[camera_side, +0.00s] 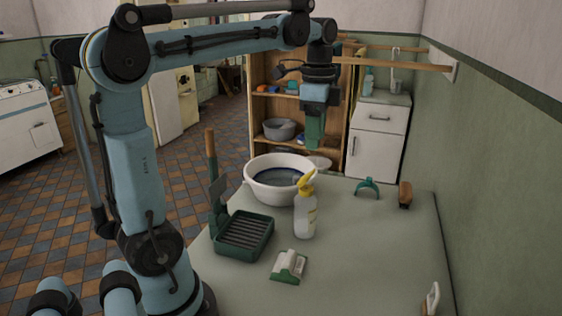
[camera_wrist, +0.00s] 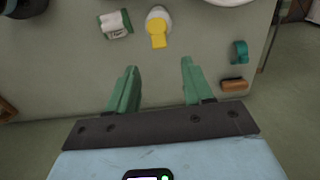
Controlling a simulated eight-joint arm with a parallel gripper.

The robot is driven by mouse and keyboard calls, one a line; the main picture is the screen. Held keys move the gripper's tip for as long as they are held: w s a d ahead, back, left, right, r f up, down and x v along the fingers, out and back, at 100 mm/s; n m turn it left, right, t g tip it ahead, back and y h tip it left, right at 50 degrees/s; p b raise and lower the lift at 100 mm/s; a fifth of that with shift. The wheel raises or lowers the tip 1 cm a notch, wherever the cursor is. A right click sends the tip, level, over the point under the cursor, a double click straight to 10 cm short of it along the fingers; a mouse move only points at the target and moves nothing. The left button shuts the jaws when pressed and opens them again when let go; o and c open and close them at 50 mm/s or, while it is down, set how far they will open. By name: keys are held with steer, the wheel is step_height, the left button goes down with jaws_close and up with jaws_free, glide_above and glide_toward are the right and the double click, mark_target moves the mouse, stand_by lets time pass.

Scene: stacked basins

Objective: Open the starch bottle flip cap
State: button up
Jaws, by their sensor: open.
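The starch bottle (camera_side: 305,215) is white with a yellow top and stands upright on the table, in front of the white basin. The yellow flip cap (camera_side: 306,180) points up and to the right in the side view. In the wrist view the bottle (camera_wrist: 158,15) is seen from above near the top edge, with its yellow cap (camera_wrist: 158,38) towards my gripper. I cannot tell clearly whether the cap is open. My gripper (camera_side: 314,140) hangs high above the far side of the table. Its green fingers (camera_wrist: 158,75) are apart and empty, and do not touch the bottle.
The white basin (camera_side: 255,180) holds dark water behind the bottle. A green tray (camera_side: 231,250) stands left, a green-and-white item (camera_side: 289,266) in front. A teal clip (camera_side: 367,186) and a brown brush (camera_side: 405,194) lie right. The table's right front is mostly clear.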

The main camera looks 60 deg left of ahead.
mark_target(313, 170)
step_height(313, 170, down, 8)
steer(key=shift+f, duration=0.1)
stand_by(0.4)
steer(key=shift+c, duration=0.5)
jaws_close()
